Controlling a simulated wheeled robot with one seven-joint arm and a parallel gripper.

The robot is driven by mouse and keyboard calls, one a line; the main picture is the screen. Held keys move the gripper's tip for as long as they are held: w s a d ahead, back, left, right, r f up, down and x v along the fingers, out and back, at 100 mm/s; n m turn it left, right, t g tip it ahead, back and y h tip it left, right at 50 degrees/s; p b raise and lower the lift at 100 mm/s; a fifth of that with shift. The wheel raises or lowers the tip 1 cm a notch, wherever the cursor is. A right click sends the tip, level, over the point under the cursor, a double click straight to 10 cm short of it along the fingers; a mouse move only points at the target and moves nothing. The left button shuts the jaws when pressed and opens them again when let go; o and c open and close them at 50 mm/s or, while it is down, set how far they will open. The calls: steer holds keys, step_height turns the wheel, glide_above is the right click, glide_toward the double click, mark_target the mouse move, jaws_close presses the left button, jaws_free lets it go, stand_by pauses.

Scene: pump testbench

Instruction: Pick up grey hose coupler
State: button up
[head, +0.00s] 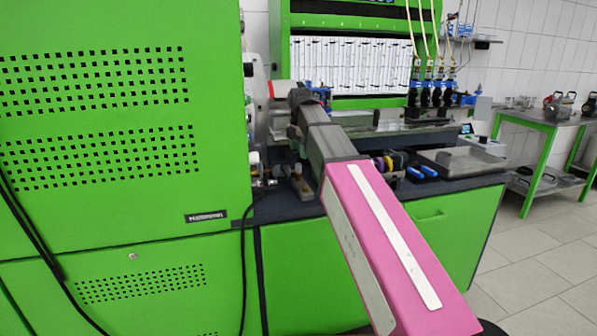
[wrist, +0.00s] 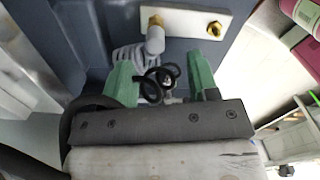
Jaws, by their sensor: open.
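In the wrist view, a short grey cylinder that looks like the grey hose coupler (wrist: 155,42) sits at a brass fitting on a white plate. A coiled grey hose (wrist: 128,57) lies beside it. My gripper (wrist: 162,68) is open, with its two green fingers apart. The coupler shows between and just beyond the fingertips, nearer the left finger. I cannot tell whether a finger touches it or the hose. Thin black loops show between the fingers. In the head view, my arm hides the fingers and the coupler cannot be made out.
The white plate (wrist: 185,18) carries a second, bare brass fitting (wrist: 215,30) on the right. In the head view, a large green cabinet (head: 100,200) stands at left of the dark bench. A grey tray (head: 455,162) lies on the bench, right of my arm. Open floor lies at right.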

mark_target(299, 164)
steer(key=shift+w+a+f, duration=0.1)
steer(key=shift+a+f, duration=0.05)
steer(key=shift+f, duration=1.5)
steer(key=shift+w+a+f, duration=0.1)
steer(key=shift+a+f, duration=0.05)
steer(key=shift+f, duration=1.5)
jaws_close()
